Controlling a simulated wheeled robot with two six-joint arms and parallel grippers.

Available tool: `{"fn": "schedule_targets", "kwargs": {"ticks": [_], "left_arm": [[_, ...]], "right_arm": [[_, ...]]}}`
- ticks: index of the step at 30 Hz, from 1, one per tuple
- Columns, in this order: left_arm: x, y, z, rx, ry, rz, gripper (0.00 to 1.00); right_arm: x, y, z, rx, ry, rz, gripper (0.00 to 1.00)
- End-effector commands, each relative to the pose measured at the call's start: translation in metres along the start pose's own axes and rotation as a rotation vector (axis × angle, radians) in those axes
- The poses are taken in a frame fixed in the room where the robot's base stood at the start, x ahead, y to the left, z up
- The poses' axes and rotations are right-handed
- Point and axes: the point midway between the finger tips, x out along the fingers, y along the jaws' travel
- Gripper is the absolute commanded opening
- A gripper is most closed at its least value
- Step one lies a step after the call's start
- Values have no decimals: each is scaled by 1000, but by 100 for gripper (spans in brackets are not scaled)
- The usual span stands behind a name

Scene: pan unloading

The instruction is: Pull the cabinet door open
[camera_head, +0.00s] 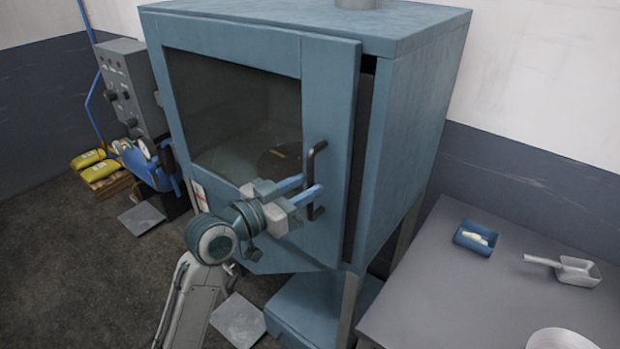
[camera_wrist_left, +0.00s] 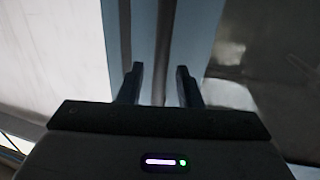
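The blue cabinet (camera_head: 418,130) stands in the middle of the head view. Its door (camera_head: 330,100), with a dark glass window (camera_head: 235,110), is slightly ajar, with a dark gap along its right edge. A black upright bar handle (camera_head: 311,165) is on the door's right side. My left gripper (camera_head: 312,187) is at the handle, its two blue fingers pointing at the door. In the left wrist view the handle (camera_wrist_left: 163,45) runs between the parted fingertips (camera_wrist_left: 160,78), with space visible on both sides. My right gripper is not in view.
A grey control box (camera_head: 130,85) and yellow bags (camera_head: 90,160) are at the left. Open floor lies at the lower left.

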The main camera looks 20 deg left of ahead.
Motion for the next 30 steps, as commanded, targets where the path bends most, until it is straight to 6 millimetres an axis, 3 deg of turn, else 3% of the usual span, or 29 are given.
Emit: {"fn": "schedule_targets", "kwargs": {"ticks": [6, 17, 22, 30], "left_arm": [[17, 0, -2, -1, 1, 0, 32], [21, 0, 0, 1, 0, 0, 32], [21, 0, 0, 1, 0, 0, 0], [20, 0, 0, 2, 0, 3, 0]], "right_arm": [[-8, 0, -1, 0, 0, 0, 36], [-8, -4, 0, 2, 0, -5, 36], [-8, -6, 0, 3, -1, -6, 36], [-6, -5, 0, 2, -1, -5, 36]]}}
